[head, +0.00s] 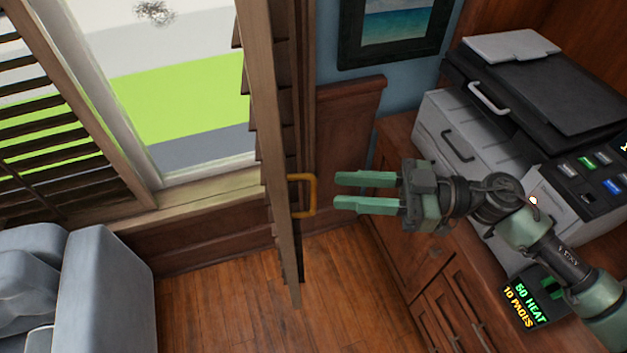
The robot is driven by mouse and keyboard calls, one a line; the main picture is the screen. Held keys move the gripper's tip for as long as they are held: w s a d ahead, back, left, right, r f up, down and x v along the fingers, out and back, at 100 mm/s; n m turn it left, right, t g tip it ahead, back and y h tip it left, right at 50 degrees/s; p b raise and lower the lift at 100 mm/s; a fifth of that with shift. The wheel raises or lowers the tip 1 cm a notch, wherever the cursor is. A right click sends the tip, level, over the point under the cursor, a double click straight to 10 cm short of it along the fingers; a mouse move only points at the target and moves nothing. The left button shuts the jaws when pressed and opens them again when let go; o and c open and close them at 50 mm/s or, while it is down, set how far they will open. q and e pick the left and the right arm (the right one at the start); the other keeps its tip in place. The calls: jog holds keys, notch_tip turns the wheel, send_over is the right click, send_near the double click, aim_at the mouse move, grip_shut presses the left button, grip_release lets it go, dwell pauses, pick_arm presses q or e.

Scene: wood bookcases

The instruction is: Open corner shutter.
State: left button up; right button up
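A brown wooden shutter (262,100) with slats stands swung out from the window, seen nearly edge-on in the middle of the head view. Its yellow handle (314,195) is on the right face near the lower part. My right gripper (350,192) is open, its two green fingers pointing left toward the handle. A small gap shows between the fingertips and the handle, and nothing is between the fingers. Another slatted shutter (60,110) stands at the left side of the window. My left gripper is not in view.
A grey printer (470,135) stands on a wooden cabinet (400,240) at the right, close to my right arm. A grey armchair (100,290) is at the lower left. A framed picture (395,25) hangs on the blue wall. The wooden floor (220,310) between armchair and cabinet is clear.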

aim_at(314, 209)
jog(key=a, duration=0.2)
jog(key=a+p, duration=0.1)
jog(key=a, duration=0.1)
jog(key=a+p, duration=0.1)
jog(key=a, duration=0.1)
jog(key=shift+w+a+r, duration=0.1)
jog(key=shift+w+a, duration=0.05)
jog(key=shift+w, duration=0.25)
jog(key=shift+c, duration=0.2)
grip_shut()
dwell(0.8)
